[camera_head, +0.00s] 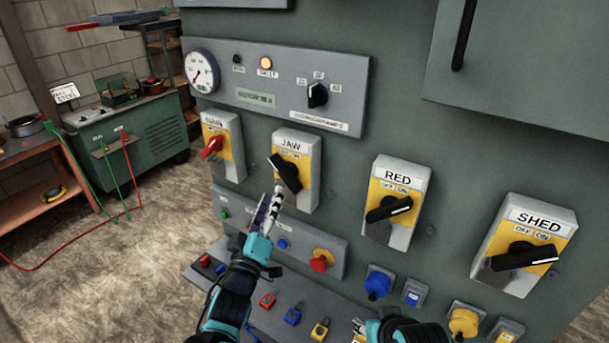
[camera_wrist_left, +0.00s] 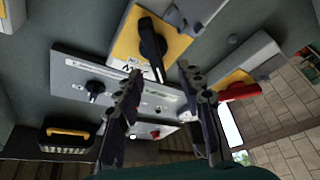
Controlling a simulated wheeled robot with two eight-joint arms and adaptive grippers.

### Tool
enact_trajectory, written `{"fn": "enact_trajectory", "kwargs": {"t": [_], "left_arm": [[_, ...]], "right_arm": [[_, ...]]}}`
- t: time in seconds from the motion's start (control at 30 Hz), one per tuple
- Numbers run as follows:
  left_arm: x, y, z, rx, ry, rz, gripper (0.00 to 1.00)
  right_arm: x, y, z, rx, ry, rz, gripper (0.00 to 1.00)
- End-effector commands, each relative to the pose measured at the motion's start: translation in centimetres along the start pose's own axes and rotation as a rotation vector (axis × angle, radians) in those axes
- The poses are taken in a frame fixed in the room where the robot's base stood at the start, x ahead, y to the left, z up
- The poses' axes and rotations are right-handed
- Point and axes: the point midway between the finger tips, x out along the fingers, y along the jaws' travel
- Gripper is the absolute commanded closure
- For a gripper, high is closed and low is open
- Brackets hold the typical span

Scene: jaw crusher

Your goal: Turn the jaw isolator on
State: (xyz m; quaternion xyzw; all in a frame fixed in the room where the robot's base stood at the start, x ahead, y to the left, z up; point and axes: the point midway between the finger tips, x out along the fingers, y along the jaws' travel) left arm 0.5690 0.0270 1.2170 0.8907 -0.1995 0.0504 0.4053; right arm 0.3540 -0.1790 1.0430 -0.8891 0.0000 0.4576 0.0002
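The JAW isolator (camera_head: 306,165) is a grey box with a yellow plate, on the panel between MAIN and RED. Its black rotary handle (camera_head: 284,171) slants from upper left to lower right. In the left wrist view this handle (camera_wrist_left: 152,45) shows just beyond the fingertips, near their gap. Contact with the handle cannot be told. My right gripper (camera_head: 375,330) is at the bottom edge, mostly cut off, so its finger state is unclear.
MAIN (camera_head: 228,135) has a red handle; RED (camera_head: 397,195) and SHED (camera_head: 535,235) have black handles. A gauge panel (camera_head: 275,85) sits above. Below are a red knob (camera_head: 320,261), a blue knob (camera_head: 378,284) and a sloped shelf of small switches. A green cabinet (camera_head: 150,125) stands left.

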Motion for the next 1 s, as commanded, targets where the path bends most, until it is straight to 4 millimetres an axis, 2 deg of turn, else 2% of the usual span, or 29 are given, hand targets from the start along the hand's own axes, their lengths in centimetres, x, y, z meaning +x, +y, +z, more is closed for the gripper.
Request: {"fn": "enact_trajectory", "kwargs": {"t": [0.17,0.5,0.67,0.9,0.97,1.0], "left_arm": [[1.6,0.4,0.2,-0.020,0.004,0.026,0.62],[6.8,0.5,0.2,-0.017,0.004,0.024,0.62],[7.8,0.6,0.1,-0.017,0.004,0.023,0.62],[7.9,0.6,0.1,-0.017,0.004,0.023,0.62],[7.9,0.6,0.1,-0.017,0.004,0.023,0.75],[7.9,0.6,0.1,-0.017,0.004,0.022,0.86]], "right_arm": [[0.2,0.0,0.1,0.000,0.000,0.000,0.60],[0.8,0.0,0.6,0.000,0.000,0.000,0.60],[0.9,0.0,0.6,0.000,0.000,0.000,0.60],[0.9,0.0,0.6,0.000,0.000,0.000,0.60],[0.9,0.0,0.6,0.000,0.000,0.000,0.60],[0.9,0.0,0.6,0.000,0.000,0.000,0.60]]}}
